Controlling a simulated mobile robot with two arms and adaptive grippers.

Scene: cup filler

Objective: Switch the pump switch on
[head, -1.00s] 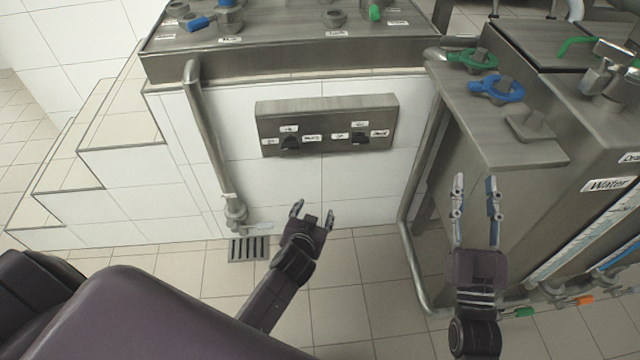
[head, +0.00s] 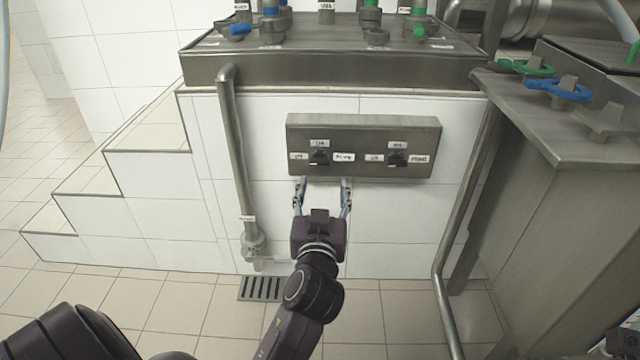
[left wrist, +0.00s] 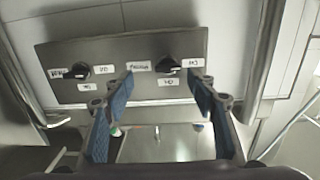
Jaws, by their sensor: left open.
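A steel switch panel (head: 364,130) is fixed to the white tiled wall, with a left black knob (head: 319,157) and a right black knob (head: 397,158), each among small white labels. The label print is too small to tell surely which is the pump switch. My left gripper (head: 323,182) is open and empty, its fingers pointing at the panel just below the left knob. The left wrist view shows the panel (left wrist: 120,47) upside down. There the same knob (left wrist: 168,65) appears between the two blue-padded fingertips (left wrist: 162,76), apart from them.
A vertical steel pipe (head: 237,160) with a valve stands left of the panel. A steel tank (head: 560,220) and a bent pipe (head: 462,210) are on the right. A steel counter (head: 330,68) overhangs above. A floor drain (head: 262,288) lies below.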

